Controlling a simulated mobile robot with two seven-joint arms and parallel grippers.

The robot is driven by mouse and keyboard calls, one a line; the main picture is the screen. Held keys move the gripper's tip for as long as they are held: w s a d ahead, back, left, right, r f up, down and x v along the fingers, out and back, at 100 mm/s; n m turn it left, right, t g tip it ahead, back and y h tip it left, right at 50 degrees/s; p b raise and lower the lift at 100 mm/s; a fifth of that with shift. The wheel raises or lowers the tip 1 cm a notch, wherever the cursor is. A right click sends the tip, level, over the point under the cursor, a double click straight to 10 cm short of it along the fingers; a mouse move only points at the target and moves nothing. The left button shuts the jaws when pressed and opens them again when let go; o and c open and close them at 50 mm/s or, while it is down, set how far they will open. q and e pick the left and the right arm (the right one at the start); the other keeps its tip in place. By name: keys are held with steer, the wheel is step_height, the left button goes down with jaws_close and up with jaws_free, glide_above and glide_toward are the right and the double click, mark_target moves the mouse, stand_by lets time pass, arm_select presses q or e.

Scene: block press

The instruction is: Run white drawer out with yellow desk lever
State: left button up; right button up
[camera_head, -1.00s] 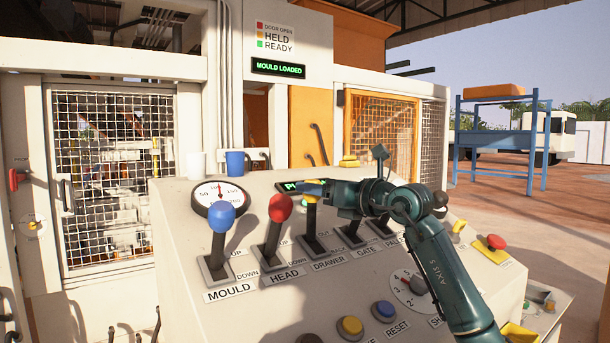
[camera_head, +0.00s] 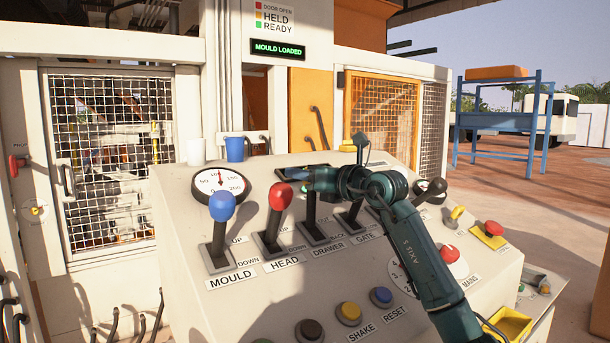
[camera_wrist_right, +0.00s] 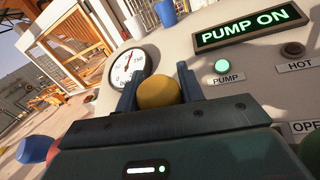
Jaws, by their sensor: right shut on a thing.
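The yellow lever knob (camera_wrist_right: 158,93) sits between the two fingers of my right gripper (camera_wrist_right: 158,88) in the right wrist view. In the head view my right gripper (camera_head: 300,174) covers the knob, and the black shaft of the DRAWER lever (camera_head: 311,207) shows below it. The right gripper is shut on the knob. The shaft stands near upright in its slot. I cannot make out the white drawer in these views. My left gripper is not in view.
The blue MOULD lever (camera_head: 221,207) and red HEAD lever (camera_head: 280,196) stand close on the left. The GATE lever is to the right, partly behind my arm. Several buttons line the desk's front. The sign reads MOULD LOADED (camera_head: 277,49).

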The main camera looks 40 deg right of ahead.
jaws_close()
steer(key=shift+s+f+b, duration=0.15)
steer(key=shift+f+b, duration=0.05)
steer(key=shift+b, duration=0.4)
steer(key=b, duration=0.1)
steer(key=s+t+b, duration=0.1)
steer(key=b, duration=0.1)
steer(key=shift+s+a+f, duration=0.1)
steer(key=shift+f, duration=0.15)
steer(key=s+t+b, duration=0.1)
steer(key=b, duration=0.2)
steer(key=shift+s+a+y, duration=0.1)
steer(key=shift+s+y, duration=0.1)
steer(key=shift+y, duration=0.1)
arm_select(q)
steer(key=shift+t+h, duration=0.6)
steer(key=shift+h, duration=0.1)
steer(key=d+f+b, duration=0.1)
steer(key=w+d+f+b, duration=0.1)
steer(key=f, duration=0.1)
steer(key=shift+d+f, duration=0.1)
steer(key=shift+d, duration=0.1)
arm_select(e)
steer(key=shift+s+a+r+n+t, duration=0.1)
steer(key=shift+s+n+t, duration=0.05)
steer(key=shift+s, duration=0.45)
steer(key=shift+s+r+n+t, duration=0.1)
steer(key=shift+s+n+t, duration=0.05)
steer(key=shift+s, duration=0.45)
